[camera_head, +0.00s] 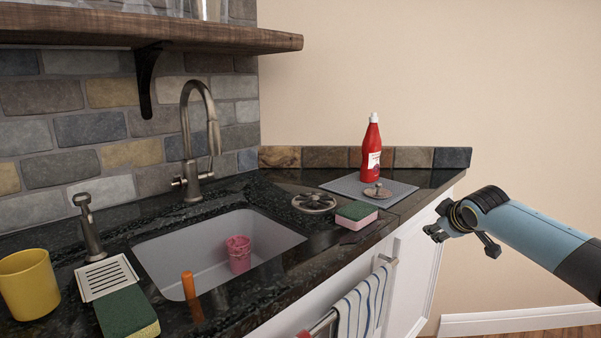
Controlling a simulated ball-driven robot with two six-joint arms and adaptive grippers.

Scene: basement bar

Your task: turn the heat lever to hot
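The faucet (193,150) is a brushed metal gooseneck standing upright behind the sink. A small side lever (178,182) sticks out at the left of its base; which setting it is at cannot be told from here. The sink (205,248) is a pale basin set in the dark counter. My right gripper (463,240) is at the right, in front of the counter and far from the lever. Its fingers look spread, with nothing between them. My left gripper is not in view.
A pink cup (238,254) stands in the sink, and an orange-handled item (188,285) is at its front edge. A soap dispenser (88,225), yellow cup (28,284) and sponge (126,312) are left. A red bottle (372,150) stands right. A wooden shelf (200,32) overhangs.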

